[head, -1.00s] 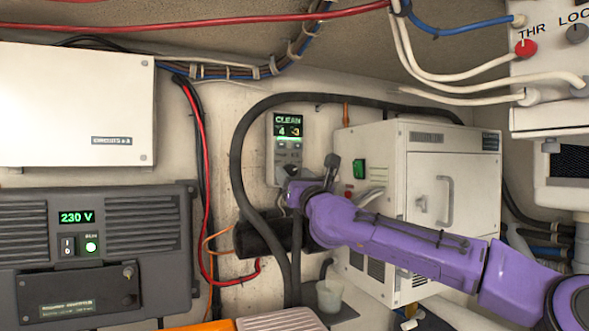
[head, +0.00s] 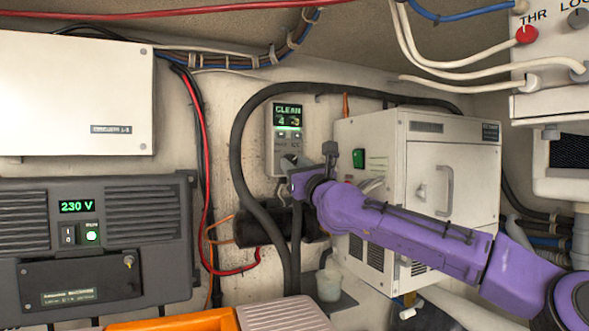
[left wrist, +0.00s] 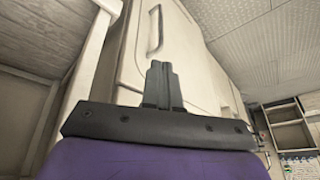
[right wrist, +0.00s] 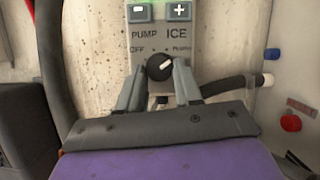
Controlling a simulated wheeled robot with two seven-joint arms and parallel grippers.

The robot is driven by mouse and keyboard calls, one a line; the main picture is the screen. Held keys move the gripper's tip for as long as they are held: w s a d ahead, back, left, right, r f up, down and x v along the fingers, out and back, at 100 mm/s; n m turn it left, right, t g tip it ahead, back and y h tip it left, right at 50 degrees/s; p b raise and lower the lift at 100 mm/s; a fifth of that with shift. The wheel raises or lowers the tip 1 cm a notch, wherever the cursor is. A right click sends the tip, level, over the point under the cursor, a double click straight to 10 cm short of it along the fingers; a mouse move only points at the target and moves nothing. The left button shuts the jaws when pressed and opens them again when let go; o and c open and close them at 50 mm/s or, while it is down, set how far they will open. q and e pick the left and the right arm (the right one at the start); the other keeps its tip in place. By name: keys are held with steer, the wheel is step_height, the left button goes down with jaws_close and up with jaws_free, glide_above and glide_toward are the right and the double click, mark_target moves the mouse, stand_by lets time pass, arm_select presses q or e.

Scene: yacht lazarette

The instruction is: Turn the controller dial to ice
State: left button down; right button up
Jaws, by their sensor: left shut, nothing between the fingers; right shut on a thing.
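The controller (head: 285,133) is a grey wall box with a lit green display reading CLEAN above two buttons. Its black dial (right wrist: 159,67) sits below the labels OFF, PUMP and ICE in the right wrist view. The dial's white mark points up and right, toward the ICE side. My right gripper (right wrist: 158,76) is shut on the dial, one finger on each side of it. In the head view the right gripper (head: 290,172) covers the controller's lower part. My left gripper (left wrist: 161,72) is shut and empty, seen only in the left wrist view.
A white cabinet (head: 417,175) with a handle stands right of the controller. A thick black hose (head: 236,145) loops around the controller's left side. A dark inverter panel (head: 95,262) reading 230 V is at left. Red and blue knobs show at right in the right wrist view.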

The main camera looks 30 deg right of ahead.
steer(key=n+y, duration=0.1)
steer(key=n, duration=0.1)
steer(key=n+y, duration=0.1)
steer(key=shift+d+n, duration=0.2)
steer(key=shift+n, duration=0.2)
steer(key=shift+d+r+n+g+y+p, duration=0.1)
steer(key=shift+n+g+y+p, duration=0.4)
steer(key=shift+n, duration=0.8)
steer(key=shift+d+r+n+g+y+p, duration=0.15)
steer(key=shift+n+y+p, duration=0.5)
steer(key=shift+n, duration=0.65)
steer(key=shift+a+f, duration=0.1)
steer(key=o, duration=1)
steer(key=shift+o, duration=0.2)
